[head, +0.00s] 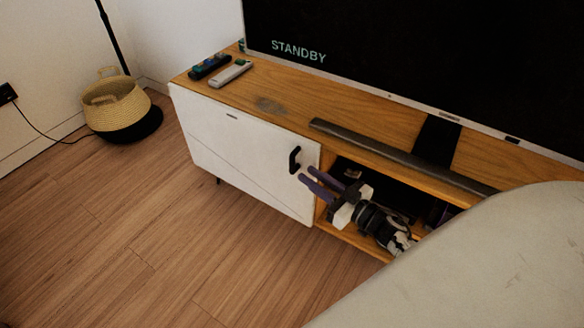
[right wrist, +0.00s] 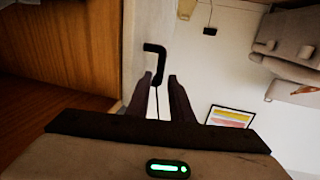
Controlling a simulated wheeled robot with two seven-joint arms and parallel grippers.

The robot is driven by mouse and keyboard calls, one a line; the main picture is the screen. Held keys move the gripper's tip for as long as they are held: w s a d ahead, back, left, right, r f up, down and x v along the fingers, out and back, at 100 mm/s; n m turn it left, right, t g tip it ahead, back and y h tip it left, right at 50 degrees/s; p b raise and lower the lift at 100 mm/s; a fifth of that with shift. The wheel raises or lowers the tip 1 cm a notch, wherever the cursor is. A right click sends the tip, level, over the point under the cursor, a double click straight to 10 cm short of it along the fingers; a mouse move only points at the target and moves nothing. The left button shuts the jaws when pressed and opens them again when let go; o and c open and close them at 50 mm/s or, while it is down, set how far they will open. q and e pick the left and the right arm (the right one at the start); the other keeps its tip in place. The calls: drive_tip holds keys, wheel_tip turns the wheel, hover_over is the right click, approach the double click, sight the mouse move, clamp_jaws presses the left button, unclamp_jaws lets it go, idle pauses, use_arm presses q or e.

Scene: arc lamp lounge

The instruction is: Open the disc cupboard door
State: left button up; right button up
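The disc cupboard door (head: 235,145) is the white front panel on the left of the low wooden TV unit, and it looks shut. Its black bar handle (head: 295,160) is near the panel's right edge. My right gripper (head: 307,174) points at the handle, its two dark purple fingers apart with nothing between them that I can make out. In the right wrist view, the handle (right wrist: 160,62) shows just beyond the fingertips (right wrist: 160,82), nearer the left finger. Contact cannot be told. My left gripper is not in view.
The open shelf (head: 350,238) right of the door holds dark items. On top are two remotes (head: 232,73), a soundbar (head: 390,155) and a TV (head: 420,60) reading STANDBY. A woven basket (head: 115,103) stands at the far left. The wood floor (head: 150,220) before the door is clear.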

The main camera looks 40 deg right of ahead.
sight(292, 170)
drive_tip(key=w, duration=0.2)
drive_tip(key=w+a+b, duration=0.1)
drive_tip(key=w, duration=0.2)
drive_tip(key=w+b, duration=0.1)
drive_tip(key=w, duration=0.1)
drive_tip(key=shift+w+a, duration=0.25)
drive_tip(key=shift+a, duration=0.05)
clamp_jaws()
